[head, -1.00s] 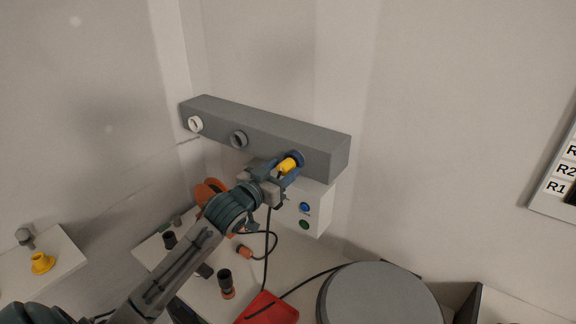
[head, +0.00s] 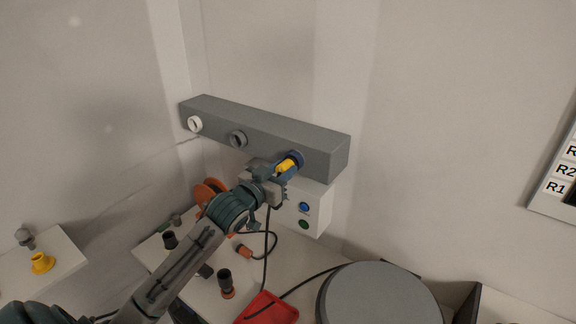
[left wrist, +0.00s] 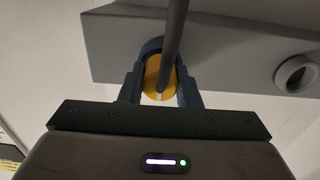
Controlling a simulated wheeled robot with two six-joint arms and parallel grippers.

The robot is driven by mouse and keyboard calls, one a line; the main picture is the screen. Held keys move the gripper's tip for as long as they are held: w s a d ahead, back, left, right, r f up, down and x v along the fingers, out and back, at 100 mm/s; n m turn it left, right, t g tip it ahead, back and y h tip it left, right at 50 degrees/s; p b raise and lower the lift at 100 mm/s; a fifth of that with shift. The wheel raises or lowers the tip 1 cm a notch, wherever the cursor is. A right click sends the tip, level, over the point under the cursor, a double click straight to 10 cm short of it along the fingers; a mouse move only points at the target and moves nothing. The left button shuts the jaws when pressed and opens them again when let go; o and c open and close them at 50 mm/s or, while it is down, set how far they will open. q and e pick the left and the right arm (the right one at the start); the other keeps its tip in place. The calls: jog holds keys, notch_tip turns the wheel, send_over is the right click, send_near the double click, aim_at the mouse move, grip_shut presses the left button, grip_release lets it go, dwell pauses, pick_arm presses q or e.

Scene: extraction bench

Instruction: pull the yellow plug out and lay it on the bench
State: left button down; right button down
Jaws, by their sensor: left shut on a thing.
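The yellow plug (head: 287,164) sits at the blue-ringed socket (head: 297,156) near the right end of the grey rail (head: 320,146). My left gripper (head: 284,170) is shut on the yellow plug, its fingers on either side of it. In the left wrist view the plug (left wrist: 158,76) lies between the two blue-grey fingertips, with a dark cord running across its front. The plug's far end is hidden, so I cannot tell how deep it sits. The bench (head: 200,281) is below. My right gripper is not in view.
Below the rail is a white box (head: 314,212) with blue and green buttons. Black cords, an orange-ended connector (head: 244,252), dark cylinders (head: 225,280) and a red tray (head: 272,309) crowd the bench. A large grey round lid (head: 382,296) stands at right.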

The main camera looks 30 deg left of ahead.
pick_arm(q)
jog(key=shift+s+r, duration=0.1)
jog(key=shift+s, duration=0.7)
jog(key=shift+s+p, duration=0.2)
jog(key=shift+p, duration=0.15)
jog(key=shift+s+a, duration=0.1)
jog(key=shift+s, duration=0.55)
jog(key=shift+s+p, duration=0.1)
jog(key=shift+p, duration=0.2)
jog(key=shift+s, duration=0.4)
jog(key=shift+s+p, duration=0.3)
jog(key=shift+s, duration=0.1)
